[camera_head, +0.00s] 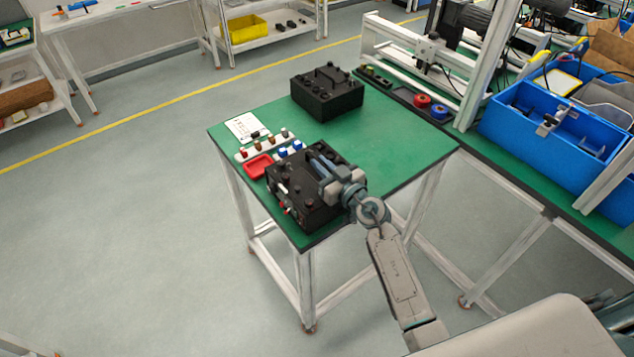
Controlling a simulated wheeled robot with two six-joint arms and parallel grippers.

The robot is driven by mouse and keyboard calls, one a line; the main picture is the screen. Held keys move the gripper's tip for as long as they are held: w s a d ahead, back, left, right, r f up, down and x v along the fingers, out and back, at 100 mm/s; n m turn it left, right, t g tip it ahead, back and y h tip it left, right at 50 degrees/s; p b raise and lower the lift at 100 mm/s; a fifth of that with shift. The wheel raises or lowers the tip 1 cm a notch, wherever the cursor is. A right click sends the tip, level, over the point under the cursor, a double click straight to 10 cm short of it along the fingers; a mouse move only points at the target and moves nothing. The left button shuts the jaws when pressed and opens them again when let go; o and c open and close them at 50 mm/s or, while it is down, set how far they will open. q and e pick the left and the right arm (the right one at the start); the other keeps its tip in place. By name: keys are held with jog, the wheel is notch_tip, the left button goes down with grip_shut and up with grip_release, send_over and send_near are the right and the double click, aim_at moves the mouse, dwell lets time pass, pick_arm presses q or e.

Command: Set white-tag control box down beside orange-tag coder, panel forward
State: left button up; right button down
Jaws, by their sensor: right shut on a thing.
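A black control box (290,205) with knobs on top sits at the near left part of the green table (400,130). A small white mark and a red part show on its left-facing side. My right gripper (320,168) reaches over it from the right and is shut on its top, hiding part of it. I cannot tell whether the box touches the table. A second black box (326,95) with knobs and a handle stands at the table's back. No orange tag is clear on either box. My left gripper is not in view.
A red tray (257,166), a white rack of small coloured parts (264,146) and a white sheet (246,126) lie at the table's left edge. The green top is bare between the boxes and at right. Blue bins (547,125) stand on the bench at right.

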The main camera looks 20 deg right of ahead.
dwell(0.9)
jog(key=shift+r, duration=0.25)
jog(key=shift+w+f, duration=0.1)
jog(key=shift+w, duration=0.05)
jog(key=shift+r+p, duration=0.65)
jog(key=shift+r, duration=0.25)
notch_tip(320, 180, up, 2)
jog(key=shift+r+p, duration=0.1)
jog(key=shift+p, duration=0.45)
jog(key=v, duration=1.5)
jog(key=a+r+y+b, duration=0.1)
jog(key=b, duration=0.1)
jog(key=a+n+b, duration=0.1)
jog(key=a, duration=0.1)
jog(key=s+a+r+g+y+b, duration=0.1)
jog(key=b, duration=0.1)
jog(key=shift+a+r+n+y+b, duration=0.15)
jog(key=shift+r+n+y+b, duration=0.15)
jog(key=shift+r+n, duration=0.1)
